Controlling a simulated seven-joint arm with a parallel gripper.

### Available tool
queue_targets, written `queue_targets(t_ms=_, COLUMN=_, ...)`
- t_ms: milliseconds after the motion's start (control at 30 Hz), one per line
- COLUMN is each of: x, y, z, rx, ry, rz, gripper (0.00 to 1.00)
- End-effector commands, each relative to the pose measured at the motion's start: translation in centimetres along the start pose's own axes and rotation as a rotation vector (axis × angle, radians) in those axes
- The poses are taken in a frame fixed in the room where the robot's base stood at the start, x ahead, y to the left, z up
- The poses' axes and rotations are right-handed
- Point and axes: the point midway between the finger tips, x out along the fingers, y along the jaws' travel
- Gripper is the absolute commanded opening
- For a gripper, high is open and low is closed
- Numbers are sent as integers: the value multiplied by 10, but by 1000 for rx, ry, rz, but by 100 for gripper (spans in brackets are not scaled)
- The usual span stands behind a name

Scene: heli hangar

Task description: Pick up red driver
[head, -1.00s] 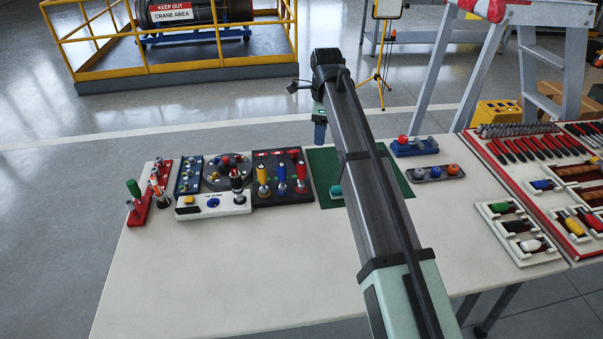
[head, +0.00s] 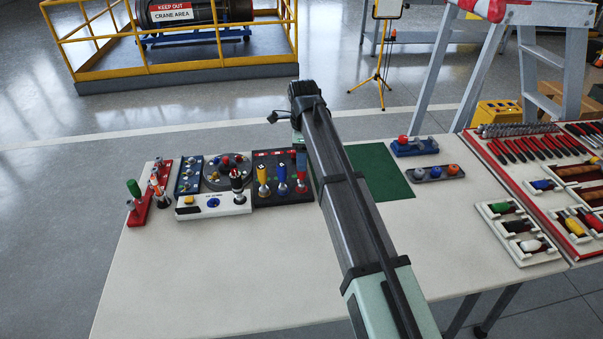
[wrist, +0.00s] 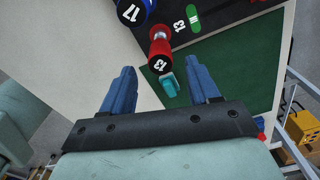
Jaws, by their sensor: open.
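The red driver (wrist: 160,48), its end marked 13, shows in the wrist view just ahead of my gripper (wrist: 161,68), roughly centred between its two blue fingers. The fingers are apart, with nothing held. In the head view the red driver (head: 301,184) stands upright at the right end of a dark rack (head: 282,203). My gripper (head: 301,156) is over that end and hides the driver's upper part. I cannot tell whether a finger touches it.
A blue driver (head: 282,180) and a yellow driver (head: 263,180) stand left of the red one. A white switch box (head: 213,204) is left of the rack. The table's front is clear.

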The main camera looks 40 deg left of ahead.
Motion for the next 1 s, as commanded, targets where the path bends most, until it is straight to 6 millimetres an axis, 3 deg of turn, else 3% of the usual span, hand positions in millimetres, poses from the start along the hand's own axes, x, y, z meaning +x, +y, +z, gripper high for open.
queue_targets(t_ms=167, x=8, y=0, z=1, rx=0, ry=0, rz=1, gripper=61)
queue_targets(t_ms=500, x=48, y=-1, z=3, rx=0, ry=0, rz=0, gripper=61)
queue_targets(t_ms=767, x=52, y=-1, z=3, rx=0, ry=0, rz=0, gripper=61)
queue_targets(t_ms=1000, x=52, y=-1, z=3, rx=0, ry=0, rz=0, gripper=40)
